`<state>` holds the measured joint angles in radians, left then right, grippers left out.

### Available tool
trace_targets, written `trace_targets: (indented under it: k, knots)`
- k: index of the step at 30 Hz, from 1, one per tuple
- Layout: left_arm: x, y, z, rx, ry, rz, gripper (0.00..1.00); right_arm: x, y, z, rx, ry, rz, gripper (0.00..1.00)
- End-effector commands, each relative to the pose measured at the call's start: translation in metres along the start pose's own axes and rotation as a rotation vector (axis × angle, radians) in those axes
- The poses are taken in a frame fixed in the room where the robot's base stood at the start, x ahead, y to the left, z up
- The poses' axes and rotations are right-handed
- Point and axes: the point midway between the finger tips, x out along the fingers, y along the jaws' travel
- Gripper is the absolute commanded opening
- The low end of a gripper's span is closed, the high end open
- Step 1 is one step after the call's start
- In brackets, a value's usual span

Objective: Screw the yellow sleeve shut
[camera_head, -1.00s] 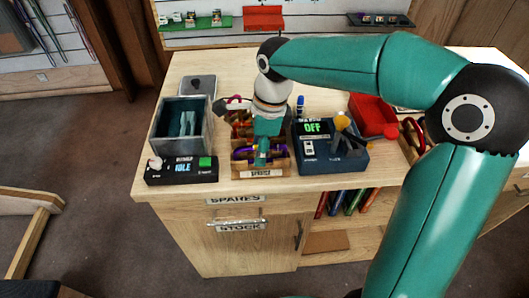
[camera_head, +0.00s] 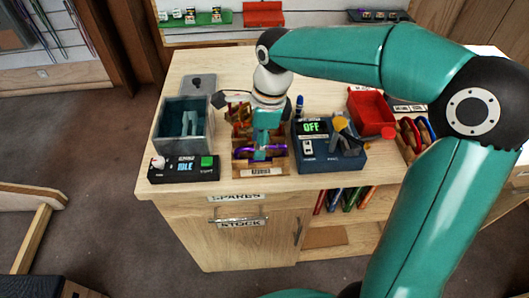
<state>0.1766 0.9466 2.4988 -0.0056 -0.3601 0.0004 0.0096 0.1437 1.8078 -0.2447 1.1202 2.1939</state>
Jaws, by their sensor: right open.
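A purple carabiner-like piece (camera_head: 245,153) lies in the front of the tray beside the fingertips. Red and brown pieces show in the compartments behind, partly hidden by the gripper and wrist. I cannot make out a yellow sleeve in the tray. My left gripper is not in view.
Left of the tray stand a grey open bin (camera_head: 183,124) and a black box reading IDLE (camera_head: 184,169). Right of it are a blue device reading OFF (camera_head: 329,146) with a yellow-ended lever, and a red bin (camera_head: 370,110). Another tray (camera_head: 413,138) holds coloured loops.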

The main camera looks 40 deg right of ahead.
Motion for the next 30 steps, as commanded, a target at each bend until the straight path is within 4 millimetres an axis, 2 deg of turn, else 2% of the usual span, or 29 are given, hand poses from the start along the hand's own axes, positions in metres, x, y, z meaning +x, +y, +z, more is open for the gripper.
trace_targets:
  k: [20, 30]
  knots:
    - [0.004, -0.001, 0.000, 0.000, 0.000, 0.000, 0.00, 0.000, 0.012, 0.000, -0.001, 0.000, 0.000, 0.46]
    - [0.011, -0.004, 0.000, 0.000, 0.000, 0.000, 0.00, 0.010, 0.012, -0.002, 0.000, 0.001, 0.002, 0.46]
